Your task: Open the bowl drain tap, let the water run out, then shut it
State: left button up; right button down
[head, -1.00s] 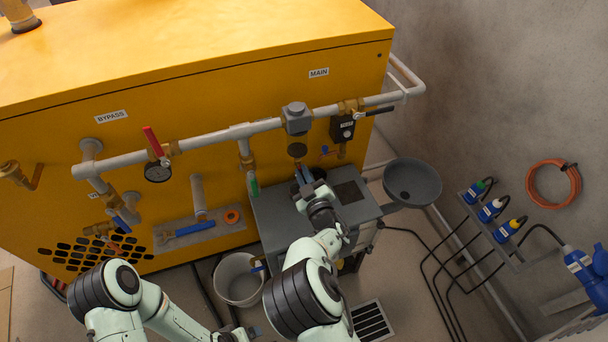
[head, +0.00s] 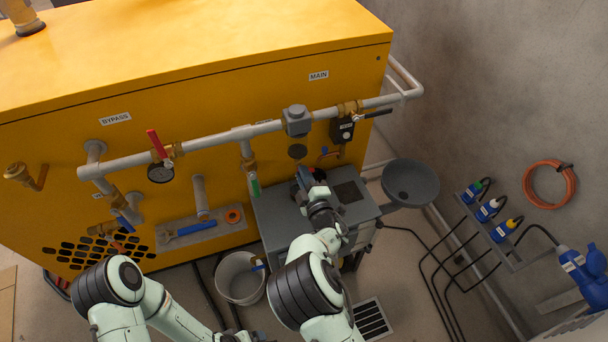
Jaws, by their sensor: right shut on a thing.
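My right gripper (head: 304,177) is just under the bowl, over the grey bench top. It is shut on the bowl drain tap, of which only a bit of blue shows between the fingers. The rest of the tap is hidden by my gripper and wrist. I cannot see any water running. My left arm is low at the left; its fingers are out of the picture at the bottom edge.
The grey bench (head: 272,213) stands under the bowl, with a grey round dish (head: 411,182) at its right. A white bucket (head: 240,281) stands on the floor to its left. A red-handled valve (head: 157,145) and gauge are on the pipe. A floor grate (head: 371,320) lies in front.

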pick_arm(q)
jog(key=shift+s+d+r, duration=0.2)
jog(key=shift+s+r, duration=0.05)
jog(key=shift+s, duration=0.15)
pick_arm(e)
jog(key=shift+n, duration=2.2)
jog(key=c, duration=1.2)
grip_release()
pick_arm(q)
jog(key=shift+g+h, duration=0.3)
jog(key=shift+g, duration=0.4)
jog(key=s, duration=0.1)
jog(key=s+d+r+p, duration=0.1)
jog(key=s+r+p, duration=0.1)
jog(key=shift+s+d+r, duration=0.1)
jog(key=shift+d+r, duration=0.15)
pick_arm(e)
jog(key=v, duration=1.3)
jog(key=shift+s, duration=0.2)
